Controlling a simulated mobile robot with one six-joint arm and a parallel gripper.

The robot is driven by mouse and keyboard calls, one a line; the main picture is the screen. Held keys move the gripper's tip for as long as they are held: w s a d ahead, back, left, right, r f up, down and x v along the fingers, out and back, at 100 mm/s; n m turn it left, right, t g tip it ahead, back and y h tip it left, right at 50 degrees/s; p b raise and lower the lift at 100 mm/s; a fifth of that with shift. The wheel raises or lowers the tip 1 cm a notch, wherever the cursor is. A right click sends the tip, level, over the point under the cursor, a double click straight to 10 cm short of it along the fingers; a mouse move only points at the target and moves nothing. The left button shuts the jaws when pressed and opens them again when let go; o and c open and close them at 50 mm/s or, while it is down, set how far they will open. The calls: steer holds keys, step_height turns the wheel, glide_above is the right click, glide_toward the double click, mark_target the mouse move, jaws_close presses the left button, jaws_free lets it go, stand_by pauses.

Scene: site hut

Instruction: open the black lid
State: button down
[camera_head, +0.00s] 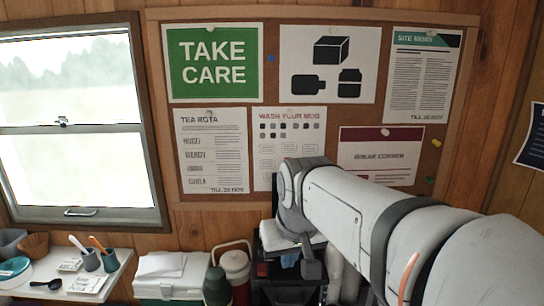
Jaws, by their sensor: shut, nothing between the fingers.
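I cannot clearly make out a black lid in this view. A black stand or cabinet (265,292) is at the bottom centre, partly hidden by my arm, and whether it has a lid cannot be told. My arm reaches in from the right, and its wrist bends down in front of this black unit. My gripper (312,268) shows only as a dark grey end below the wrist. It is shut, with nothing seen in it. Whether it touches anything is unclear.
Left of the black unit stand a red and white jug (237,266), a dark green flask (216,287) and a white-lidded cool box (172,273). A white table (60,254) with cups and a black spoon is at the left. A notice board (258,98) hangs behind.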

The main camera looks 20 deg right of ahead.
steer(key=w+d+r+m, duration=0.1)
steer(key=w+d+r, duration=0.4)
steer(key=w, duration=0.3)
steer(key=w+d+r+m+t+h+p, duration=0.1)
steer(key=w+d+r, duration=0.4)
steer(key=w, duration=0.3)
steer(key=w+d+r, duration=0.5)
steer(key=w+r, duration=0.1)
steer(key=w, duration=0.2)
steer(key=p+x, duration=0.1)
steer(key=x, duration=0.8)
steer(key=shift+w+f+p, duration=0.2)
steer(key=shift+w+p, duration=0.05)
steer(key=shift+p, duration=0.15)
